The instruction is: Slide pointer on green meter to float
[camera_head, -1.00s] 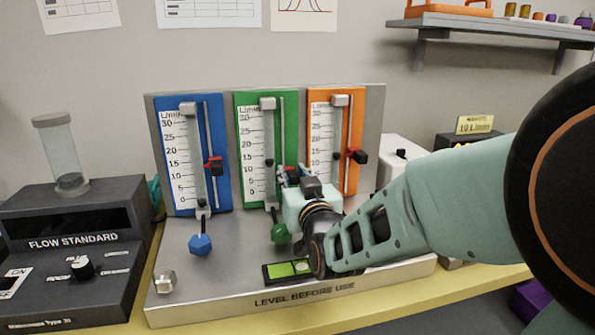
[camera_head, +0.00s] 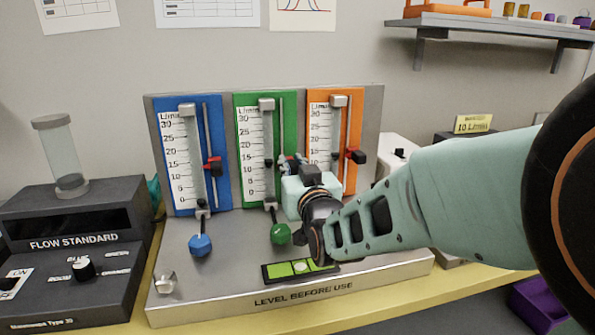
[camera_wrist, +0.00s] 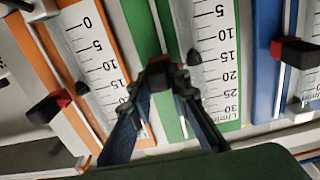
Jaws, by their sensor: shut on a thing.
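The green meter (camera_head: 288,115) stands between the blue and orange meters, with a white scale from 0 to 30. Its dark float (camera_head: 268,163) sits in the clear tube, around the 15 mark; it also shows in the wrist view (camera_wrist: 194,56). My gripper (camera_head: 290,165) is at the slide rail right of the tube. In the wrist view its fingertips (camera_wrist: 160,76) are shut on the dark pointer (camera_wrist: 159,63), which is mostly hidden by my gripper in the head view. The pointer is close to the float's height; I cannot tell if they are exactly level.
The blue meter (camera_head: 212,120) and the orange meter (camera_head: 356,115) have red-and-black pointers. A green knob (camera_head: 280,234) and a spirit level (camera_head: 301,267) are below. The flow standard (camera_head: 70,235) stands at the left.

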